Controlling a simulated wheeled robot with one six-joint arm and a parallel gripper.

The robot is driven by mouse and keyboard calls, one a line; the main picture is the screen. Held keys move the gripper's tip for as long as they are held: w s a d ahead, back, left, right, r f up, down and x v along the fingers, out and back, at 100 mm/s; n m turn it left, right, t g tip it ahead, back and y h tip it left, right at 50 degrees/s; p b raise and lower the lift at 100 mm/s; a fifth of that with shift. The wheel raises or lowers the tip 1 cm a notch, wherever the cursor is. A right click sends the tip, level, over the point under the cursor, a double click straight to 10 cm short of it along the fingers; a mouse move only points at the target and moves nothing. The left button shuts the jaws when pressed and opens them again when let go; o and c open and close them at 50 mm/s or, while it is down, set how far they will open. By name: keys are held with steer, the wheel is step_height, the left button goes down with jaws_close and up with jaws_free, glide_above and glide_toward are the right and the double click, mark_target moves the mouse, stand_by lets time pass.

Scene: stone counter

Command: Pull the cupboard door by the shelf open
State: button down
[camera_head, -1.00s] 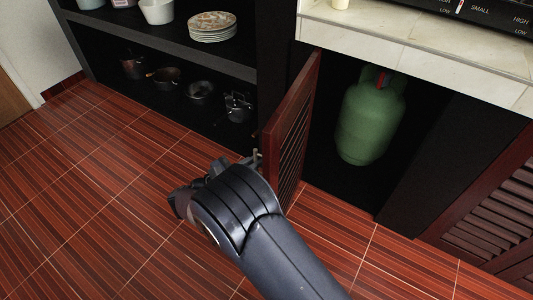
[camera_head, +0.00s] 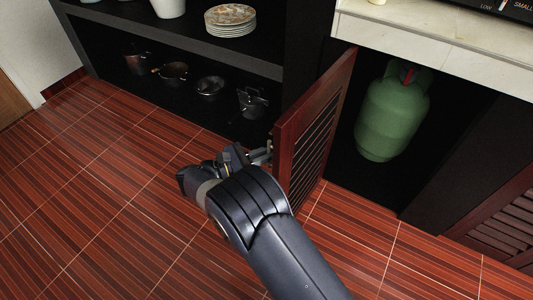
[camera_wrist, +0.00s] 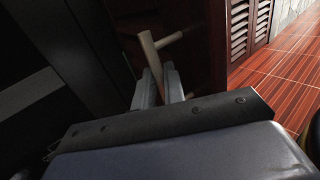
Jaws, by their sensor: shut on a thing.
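The cupboard door (camera_head: 316,125) is a reddish-brown louvred door beside the shelf. It stands swung well out from the cupboard, its edge toward me. My gripper (camera_head: 262,154) is at the outer side of the door, near its free edge, and its fingers are partly hidden by my wrist in the head view. In the wrist view my gripper (camera_wrist: 162,85) has its two fingers around the pale bar-shaped door handle (camera_wrist: 148,48). The open cupboard shows a green gas cylinder (camera_head: 392,115) inside.
The dark open shelf (camera_head: 225,52) is at the left, with stacked plates (camera_head: 231,19) above and several pots below. A stone counter (camera_head: 440,45) is above the cupboard. Another louvred door (camera_head: 505,215) is at the right. The tiled floor (camera_head: 90,220) at the left is clear.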

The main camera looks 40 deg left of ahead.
steer(key=shift+w, duration=0.2)
steer(key=c, duration=1.5)
jaws_free()
steer(key=p+v, duration=0.1)
steer(key=v, duration=0.9)
steer(key=shift+s+a+f+p, duration=0.1)
steer(key=shift+s+p, duration=0.3)
steer(key=shift+w, duration=0.1)
steer(key=shift+y, duration=0.3)
steer(key=x, duration=0.3)
steer(key=b+x, duration=0.1)
steer(key=x, duration=0.3)
steer(key=d+x, duration=0.1)
steer(key=x, duration=0.3)
steer(key=shift+s+d+b, duration=0.1)
steer(key=shift+s+b, duration=0.2)
steer(key=shift+b, duration=0.1)
